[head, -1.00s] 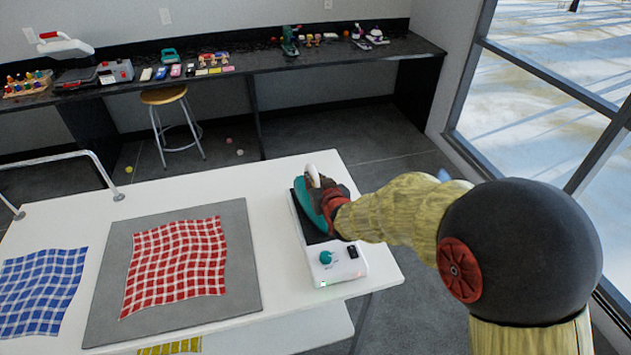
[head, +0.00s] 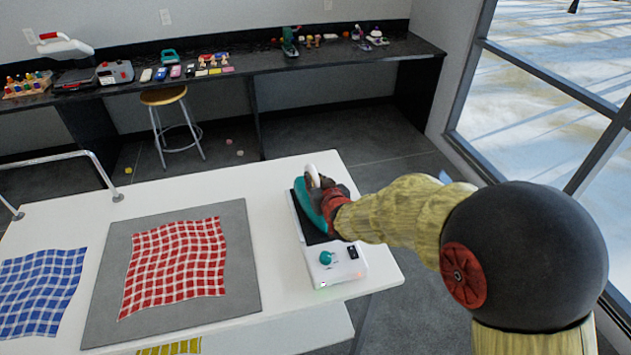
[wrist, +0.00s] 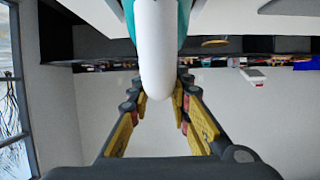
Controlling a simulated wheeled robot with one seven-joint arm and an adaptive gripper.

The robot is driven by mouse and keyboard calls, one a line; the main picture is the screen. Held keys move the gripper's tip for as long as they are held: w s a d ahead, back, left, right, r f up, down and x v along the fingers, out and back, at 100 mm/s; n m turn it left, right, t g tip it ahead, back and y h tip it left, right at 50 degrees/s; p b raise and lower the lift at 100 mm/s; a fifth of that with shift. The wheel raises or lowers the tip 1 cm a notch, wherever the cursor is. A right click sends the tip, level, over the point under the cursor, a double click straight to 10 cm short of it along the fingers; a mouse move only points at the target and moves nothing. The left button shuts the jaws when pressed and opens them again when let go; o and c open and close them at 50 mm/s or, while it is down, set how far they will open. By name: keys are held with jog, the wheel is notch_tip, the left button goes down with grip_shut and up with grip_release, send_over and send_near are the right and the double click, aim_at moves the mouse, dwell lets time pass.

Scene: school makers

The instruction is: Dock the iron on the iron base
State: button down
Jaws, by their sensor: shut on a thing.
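The teal iron (head: 307,205) with a white handle is at the iron base in the head view. The iron base (head: 340,268) is white with a black top plate, a teal knob and a black switch. It stands near the right end of the white table. My gripper (head: 326,192) is shut on the iron's handle. In the wrist view the white handle (wrist: 154,50) lies between the fingers of my gripper (wrist: 160,92). The iron appears to lie along the black plate. My gripper hides part of it, so I cannot tell whether it touches the plate.
A grey mat (head: 245,275) with a red checked cloth (head: 175,265) lies left of the base. A blue checked cloth (head: 40,290) lies farther left. A metal rail (head: 95,160) stands at the table's left edge. A black counter (head: 340,52) with several objects runs along the back wall.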

jog(key=shift+f+b, duration=0.4)
jog(key=shift+b, duration=0.1)
dwell(0.4)
jog(key=c, duration=2)
grip_release()
jog(key=shift+o, duration=0.4)
jog(key=shift+f, duration=0.25)
jog(key=shift+p+v, duration=0.3)
jog(key=shift+v, duration=1.5)
jog(key=p+v, duration=0.1)
jog(key=v, duration=0.6)
jog(key=shift+s, duration=0.25)
jog(key=shift+d+r, duration=0.15)
